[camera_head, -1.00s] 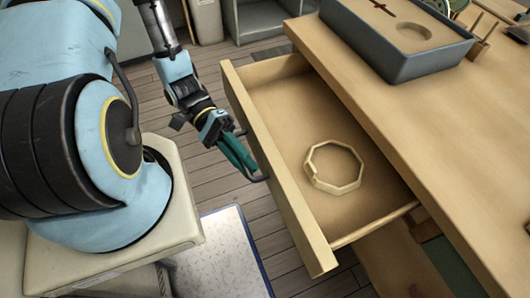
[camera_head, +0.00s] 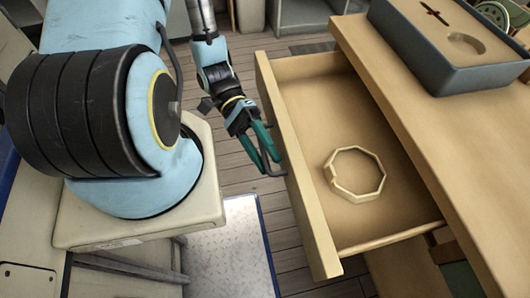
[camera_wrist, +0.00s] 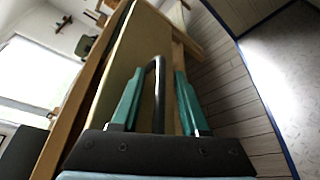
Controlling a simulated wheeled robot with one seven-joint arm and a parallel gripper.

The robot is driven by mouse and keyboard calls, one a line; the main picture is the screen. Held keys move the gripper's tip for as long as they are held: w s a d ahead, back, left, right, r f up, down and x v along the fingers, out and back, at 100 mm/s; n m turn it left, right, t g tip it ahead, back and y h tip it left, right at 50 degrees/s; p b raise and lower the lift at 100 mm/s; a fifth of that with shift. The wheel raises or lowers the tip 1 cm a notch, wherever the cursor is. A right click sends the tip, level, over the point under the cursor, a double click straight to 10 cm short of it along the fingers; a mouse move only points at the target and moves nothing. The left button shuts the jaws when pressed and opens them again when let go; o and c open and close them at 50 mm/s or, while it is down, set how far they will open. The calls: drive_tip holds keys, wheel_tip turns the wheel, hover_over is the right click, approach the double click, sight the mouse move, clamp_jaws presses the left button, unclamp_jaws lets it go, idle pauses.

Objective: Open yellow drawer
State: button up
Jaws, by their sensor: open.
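The yellow wooden drawer (camera_head: 295,165) is pulled well out of the workbench, and its inside shows. A pale octagonal ring (camera_head: 355,174) lies on its floor. The dark bar handle (camera_head: 277,172) is on the drawer's outer front. My gripper (camera_head: 269,160) is at the handle, its green fingers apart. In the wrist view, the handle (camera_wrist: 159,85) stands between the two open fingers of my gripper (camera_wrist: 160,100), beside the drawer front (camera_wrist: 130,55). I cannot tell whether a finger touches the handle.
A grey tray (camera_head: 440,65) with a wooden insert sits on the workbench top (camera_head: 400,100). A pale metal plate (camera_head: 238,245) lies on the plank floor below the drawer front. Open floor (camera_head: 290,240) shows between them.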

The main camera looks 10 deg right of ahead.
drive_tip(key=b+v, duration=0.1)
drive_tip(key=v, duration=1)
drive_tip(key=shift+s+a, duration=0.1)
drive_tip(key=w+a+r+n+t+y+p, duration=0.1)
drive_tip(key=w+a+r+n+t+p, duration=0.1)
drive_tip(key=r, duration=0.5)
drive_tip(key=w+a+r+n+t+y+p, duration=0.2)
drive_tip(key=w+r+t, duration=0.4)
drive_tip(key=t, duration=0.3)
drive_tip(key=w+a+r+n+t+y+p, duration=0.1)
drive_tip(key=w+a+r+n+t+p, duration=0.1)
drive_tip(key=w+a+r+t+p, duration=0.1)
drive_tip(key=w+a+r+t, duration=0.1)
drive_tip(key=a+r+t, duration=0.1)
drive_tip(key=a+r, duration=0.1)
drive_tip(key=shift+w+r+n+y, duration=0.3)
drive_tip(key=shift+r+y, duration=0.1)
drive_tip(key=shift+r, duration=0.4)
